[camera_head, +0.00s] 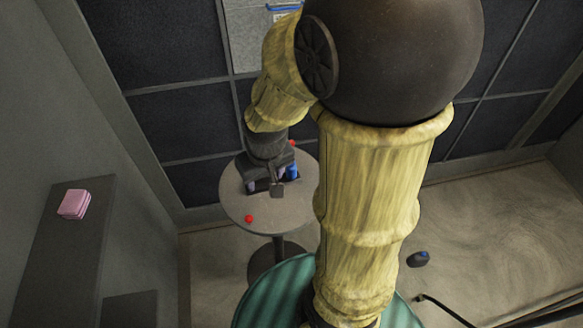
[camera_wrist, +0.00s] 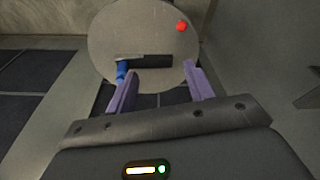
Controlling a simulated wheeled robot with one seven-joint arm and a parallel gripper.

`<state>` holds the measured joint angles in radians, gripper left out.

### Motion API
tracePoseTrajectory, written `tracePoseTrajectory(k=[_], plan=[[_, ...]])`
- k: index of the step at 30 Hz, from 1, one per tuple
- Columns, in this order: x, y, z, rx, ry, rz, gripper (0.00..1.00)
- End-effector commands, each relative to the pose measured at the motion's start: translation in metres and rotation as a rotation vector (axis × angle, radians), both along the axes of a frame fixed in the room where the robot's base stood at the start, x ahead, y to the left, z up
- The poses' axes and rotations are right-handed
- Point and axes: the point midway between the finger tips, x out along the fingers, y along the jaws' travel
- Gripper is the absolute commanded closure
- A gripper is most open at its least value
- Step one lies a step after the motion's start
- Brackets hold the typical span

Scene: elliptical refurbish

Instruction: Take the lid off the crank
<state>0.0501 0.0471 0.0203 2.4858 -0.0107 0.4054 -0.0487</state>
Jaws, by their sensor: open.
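My gripper (camera_wrist: 160,70) is open, its two purple fingers spread and pointing at the round grey table (camera_wrist: 110,35). In the wrist view a dark flat bar (camera_wrist: 152,61) lies on the table in line with the gap between the fingertips. A blue piece (camera_wrist: 121,70) sits at its left end, close to the left finger. These may be the crank and its lid; I cannot tell which part is which. In the head view my gripper (camera_head: 268,180) is over the table (camera_head: 240,205) and hides most of this. The blue piece (camera_head: 292,172) shows beside it. Nothing is visibly held.
One red ball (camera_head: 249,219) lies near the table's front edge, another (camera_head: 292,143) near its back. A pink box (camera_head: 74,204) rests on a dark ledge (camera_head: 60,255) at left. A panelled wall stands behind.

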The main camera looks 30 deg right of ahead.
Motion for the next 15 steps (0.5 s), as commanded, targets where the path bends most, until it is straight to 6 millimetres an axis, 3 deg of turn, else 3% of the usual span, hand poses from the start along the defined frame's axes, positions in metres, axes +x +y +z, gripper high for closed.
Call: tracePoseTrajectory(k=[5, 9, 15], plan=[[0.049, -0.040, 0.006, -0.023, 0.078, 0.054, 0.47], [0.084, -0.082, 0.008, -0.022, 0.147, 0.107, 0.47], [0.106, -0.121, 0.009, -0.008, 0.199, 0.158, 0.47]])
